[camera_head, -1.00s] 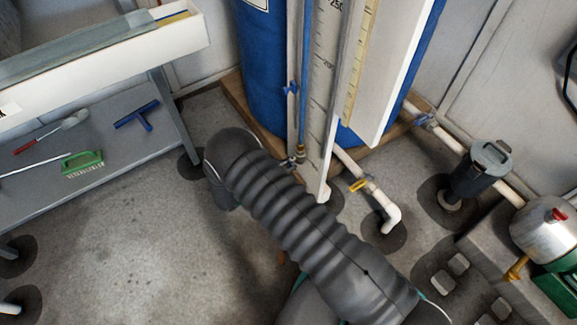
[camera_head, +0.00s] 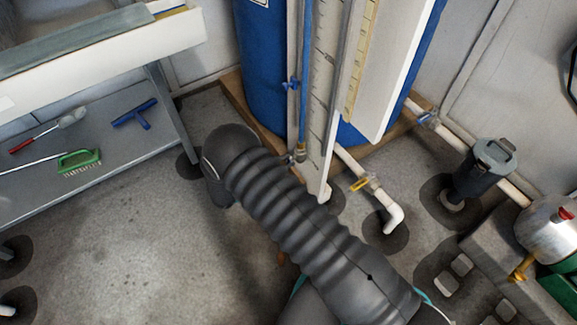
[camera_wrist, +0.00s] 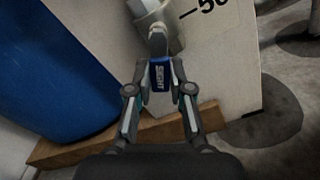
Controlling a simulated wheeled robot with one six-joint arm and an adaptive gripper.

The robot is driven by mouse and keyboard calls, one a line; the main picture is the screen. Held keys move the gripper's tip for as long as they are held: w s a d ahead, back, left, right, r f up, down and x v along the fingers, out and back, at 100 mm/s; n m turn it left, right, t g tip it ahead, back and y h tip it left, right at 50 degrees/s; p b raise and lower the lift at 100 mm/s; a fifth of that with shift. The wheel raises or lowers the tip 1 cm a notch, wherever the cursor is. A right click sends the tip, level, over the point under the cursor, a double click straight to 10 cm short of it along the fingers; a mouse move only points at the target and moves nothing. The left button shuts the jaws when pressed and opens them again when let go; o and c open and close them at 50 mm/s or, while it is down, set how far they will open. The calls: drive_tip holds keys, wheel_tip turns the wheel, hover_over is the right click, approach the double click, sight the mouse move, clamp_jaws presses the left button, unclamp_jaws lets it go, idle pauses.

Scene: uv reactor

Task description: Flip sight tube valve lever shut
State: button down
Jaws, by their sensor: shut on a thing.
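The sight tube valve lever (camera_wrist: 160,75) is a small blue tag with white lettering that reads like "SIGHT", seen in the wrist view below a pale fitting (camera_wrist: 158,28). My gripper (camera_wrist: 160,92) is shut on this lever, with one finger on each side of it. In the head view my gripper is hidden behind my grey sleeved arm. There, the blue sight tube (camera_head: 304,70) runs down beside a white graduated scale board (camera_head: 322,90) to a brass fitting (camera_head: 300,153) just above my arm.
A blue tank (camera_head: 262,70) stands behind the board on a wooden base (camera_head: 238,97). A blue-handled valve (camera_head: 290,84) sits higher up. A shelf (camera_head: 90,190) is at left.

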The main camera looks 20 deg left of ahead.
drive_tip(key=shift+w+a+r+m+b, duration=0.25)
drive_tip(key=shift+r+m+b, duration=0.3)
drive_tip(key=shift+m, duration=1.5)
drive_tip(key=shift+w+a+r+m+b, duration=0.25)
drive_tip(key=shift+r+m+b, duration=0.3)
drive_tip(key=shift+m, duration=1.55)
drive_tip(key=shift+w+a+r+m+b, duration=0.15)
drive_tip(key=shift+a+r+m+b, duration=0.3)
drive_tip(key=shift+m, duration=1.6)
drive_tip(key=shift+d+r, duration=0.15)
drive_tip(key=shift+d, duration=0.05)
drive_tip(key=c, duration=1)
unclamp_jaws()
drive_tip(key=shift+c, duration=0.2)
drive_tip(key=shift+a, duration=0.1)
